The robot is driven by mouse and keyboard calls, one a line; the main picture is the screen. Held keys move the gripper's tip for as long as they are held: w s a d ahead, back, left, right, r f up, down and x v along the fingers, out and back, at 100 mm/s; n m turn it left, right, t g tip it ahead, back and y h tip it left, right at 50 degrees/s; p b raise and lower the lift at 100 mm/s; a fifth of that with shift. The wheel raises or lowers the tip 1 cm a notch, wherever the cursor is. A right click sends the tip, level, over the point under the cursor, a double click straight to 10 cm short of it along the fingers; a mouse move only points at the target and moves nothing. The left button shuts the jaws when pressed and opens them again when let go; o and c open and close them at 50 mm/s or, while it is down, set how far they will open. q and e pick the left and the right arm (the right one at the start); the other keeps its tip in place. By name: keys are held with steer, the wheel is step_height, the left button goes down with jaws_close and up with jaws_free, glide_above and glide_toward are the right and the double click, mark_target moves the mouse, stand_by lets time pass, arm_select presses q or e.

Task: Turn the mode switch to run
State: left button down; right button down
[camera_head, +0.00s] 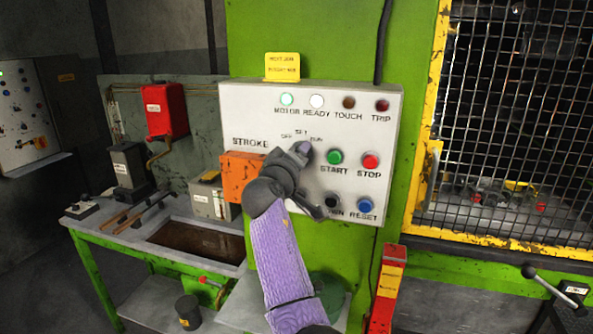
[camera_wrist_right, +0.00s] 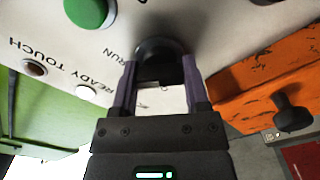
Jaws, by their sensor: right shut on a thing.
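The mode switch (camera_wrist_right: 160,50) is a black round knob on the white control panel (camera_head: 240,108), below the labels OFF, SET and RUN. In the head view my right gripper (camera_head: 302,150) is in front of it and hides most of it, so I cannot tell which label it points to. In the right wrist view the two purple fingers of my right gripper (camera_wrist_right: 160,78) are closed on either side of the knob, with the RUN label beside it. My left gripper is in neither view.
The green START button (camera_head: 335,157), the red STOP button (camera_head: 371,161) and the blue RESET button (camera_head: 365,206) are close to the right. An orange box (camera_head: 239,177) juts out at left. A yellow-framed mesh guard (camera_head: 520,120) stands at right.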

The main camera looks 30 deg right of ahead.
steer(key=shift+f+m+b, duration=0.15)
steer(key=shift+m+b, duration=0.5)
steer(key=shift+m, duration=0.15)
steer(key=shift+c, duration=0.4)
jaws_free()
steer(key=b+v, duration=0.1)
steer(key=v, duration=0.9)
steer(key=shift+b, duration=0.3)
